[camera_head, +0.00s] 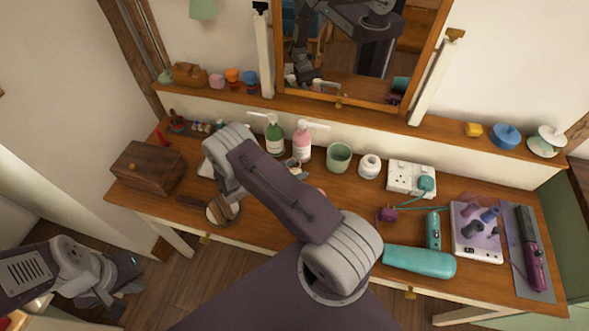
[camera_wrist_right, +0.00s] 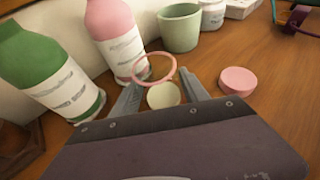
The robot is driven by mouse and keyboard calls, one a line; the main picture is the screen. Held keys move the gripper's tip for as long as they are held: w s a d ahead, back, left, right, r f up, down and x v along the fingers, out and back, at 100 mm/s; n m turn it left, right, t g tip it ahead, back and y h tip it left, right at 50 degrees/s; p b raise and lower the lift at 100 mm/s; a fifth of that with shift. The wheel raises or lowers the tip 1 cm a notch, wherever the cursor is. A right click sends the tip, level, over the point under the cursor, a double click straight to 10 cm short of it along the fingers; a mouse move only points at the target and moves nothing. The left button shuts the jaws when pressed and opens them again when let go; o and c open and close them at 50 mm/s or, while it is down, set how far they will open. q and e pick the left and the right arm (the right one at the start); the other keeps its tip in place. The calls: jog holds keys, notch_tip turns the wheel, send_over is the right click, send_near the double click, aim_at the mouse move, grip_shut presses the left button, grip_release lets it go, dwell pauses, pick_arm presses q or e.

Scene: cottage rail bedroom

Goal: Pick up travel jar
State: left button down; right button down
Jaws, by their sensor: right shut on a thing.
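The travel jar shows in the right wrist view as a pink ring (camera_wrist_right: 154,68) with a cream round part (camera_wrist_right: 163,95) just below it, between the fingers. My right gripper (camera_wrist_right: 160,98) is shut on it, one finger at each side. In the head view, the right gripper (camera_head: 297,170) is mostly hidden behind my right forearm, near the pink bottle. A loose pink disc, like a lid (camera_wrist_right: 238,80), lies on the table right of the fingers. My left gripper (camera_head: 122,277) hangs low at the left, away from the table; its finger opening is unclear.
A green bottle (camera_wrist_right: 45,75) and a pink bottle (camera_wrist_right: 118,40) stand close behind the right gripper. A green cup (camera_wrist_right: 180,27) and a white jar (camera_head: 369,166) stand to their right.

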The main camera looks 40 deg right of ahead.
aim_at(294, 163)
jog(key=shift+r, duration=0.5)
notch_tip(294, 163, up, 3)
jog(key=shift+r, duration=0.1)
jog(key=s+d+r, duration=0.4)
jog(key=s+r, duration=0.3)
jog(key=s, duration=0.3)
jog(key=shift+s+d, duration=0.4)
